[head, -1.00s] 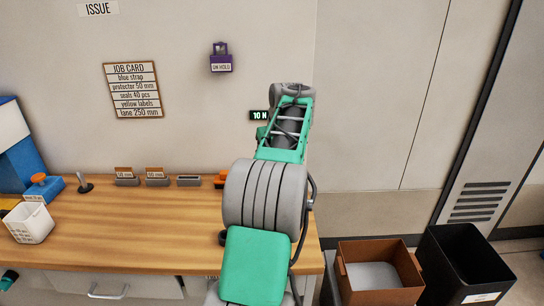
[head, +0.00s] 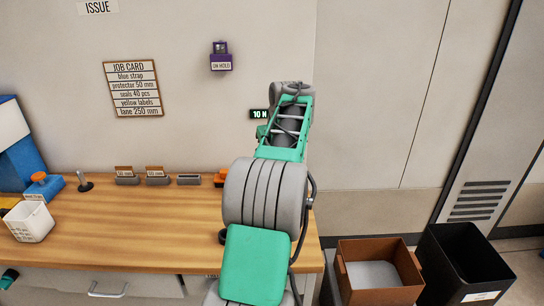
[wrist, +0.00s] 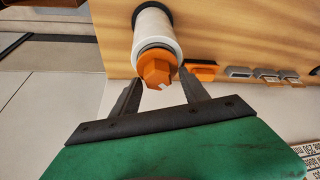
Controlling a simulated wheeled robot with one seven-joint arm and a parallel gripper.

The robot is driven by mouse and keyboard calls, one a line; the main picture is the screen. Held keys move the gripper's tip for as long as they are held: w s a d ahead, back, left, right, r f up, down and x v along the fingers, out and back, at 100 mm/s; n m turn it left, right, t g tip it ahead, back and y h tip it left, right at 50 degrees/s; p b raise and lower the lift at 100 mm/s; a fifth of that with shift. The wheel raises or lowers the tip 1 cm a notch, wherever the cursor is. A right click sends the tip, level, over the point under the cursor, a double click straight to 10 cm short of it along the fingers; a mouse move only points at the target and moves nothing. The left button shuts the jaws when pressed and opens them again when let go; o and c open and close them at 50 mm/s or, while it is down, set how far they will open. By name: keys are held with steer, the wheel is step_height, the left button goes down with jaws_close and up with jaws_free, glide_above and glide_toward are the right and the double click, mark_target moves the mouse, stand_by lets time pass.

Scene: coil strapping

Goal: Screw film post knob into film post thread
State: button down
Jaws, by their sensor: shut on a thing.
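In the wrist view, the orange faceted film post knob (wrist: 157,68) sits at the end of a white film roll (wrist: 154,32), with a grey ring between them. My gripper (wrist: 159,86) has its two dark fingers on either side of the knob, shut on it. The film post thread is hidden behind the knob and roll. In the head view, my own arm covers the gripper, knob and roll.
The wooden bench (head: 130,225) holds several small label holders (head: 157,176), a white basket (head: 30,221) and a grey post (head: 84,182). A brown bin (head: 345,275) and a black bin (head: 462,236) stand right of the bench. The bench middle is clear.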

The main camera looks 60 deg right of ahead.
steer(key=shift+f+m+b, duration=0.2)
steer(key=shift+m+b, duration=0.4)
steer(key=shift+b, duration=0.3)
steer(key=m+g+h+b, duration=0.1)
steer(key=m+b, duration=0.1)
steer(key=shift+m, duration=0.3)
steer(key=shift+r+m, duration=0.1)
steer(key=shift+m, duration=0.5)
steer(key=shift+r+m+g+p, duration=0.35)
steer(key=shift+m+g, duration=0.15)
steer(key=shift+m, duration=0.1)
steer(key=shift+f+m, duration=0.15)
steer(key=shift+m, duration=0.25)
steer(key=shift+r+m+g+p, duration=0.25)
steer(key=shift+m+p, duration=0.35)
steer(key=shift+p, duration=0.45)
steer(key=m+g+p, duration=0.1)
steer(key=m+p, duration=0.2)
steer(key=p, duration=0.1)
steer(key=m+g+p, duration=0.1)
steer(key=m+p, duration=0.1)
steer(key=p, duration=0.2)
steer(key=shift+s+f+m+g, duration=0.15)
steer(key=shift+m+g, duration=0.1)
steer(key=shift+m, duration=0.15)
steer(key=shift+f+m+p, duration=0.15)
steer(key=shift+m+p, duration=0.25)
steer(key=shift+p, duration=0.05)
